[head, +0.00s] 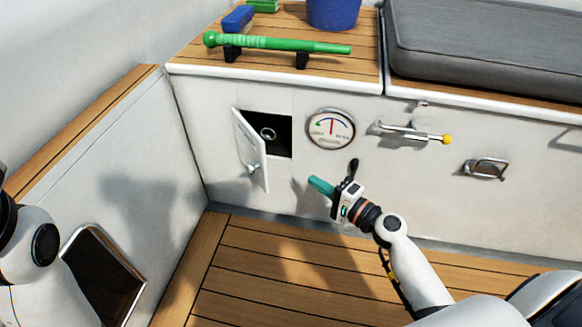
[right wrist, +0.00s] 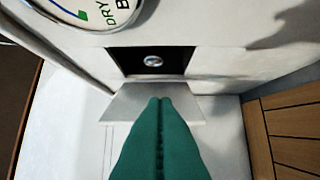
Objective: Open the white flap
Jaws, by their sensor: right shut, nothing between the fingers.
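The white flap (head: 252,150) stands swung open on its left side in the head view, with a small knob on its face. Behind it is a dark square recess (head: 280,133) with a round metal fitting (head: 268,134) inside. My right gripper (head: 318,185) has teal fingers, shut and empty, to the right of the flap and apart from it in the head view. In the right wrist view the gripper (right wrist: 160,102) points toward the open flap (right wrist: 125,103) and the recess (right wrist: 120,62). My left arm shows at the left edge; its gripper is out of view.
A round gauge (head: 331,129) is right of the recess, then a lever with a yellow tip (head: 446,139) and a metal latch (head: 485,169). A green pump handle (head: 275,43), a blue bucket (head: 333,12) and a grey cushion (head: 480,40) are on the bench. The wooden floor is clear.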

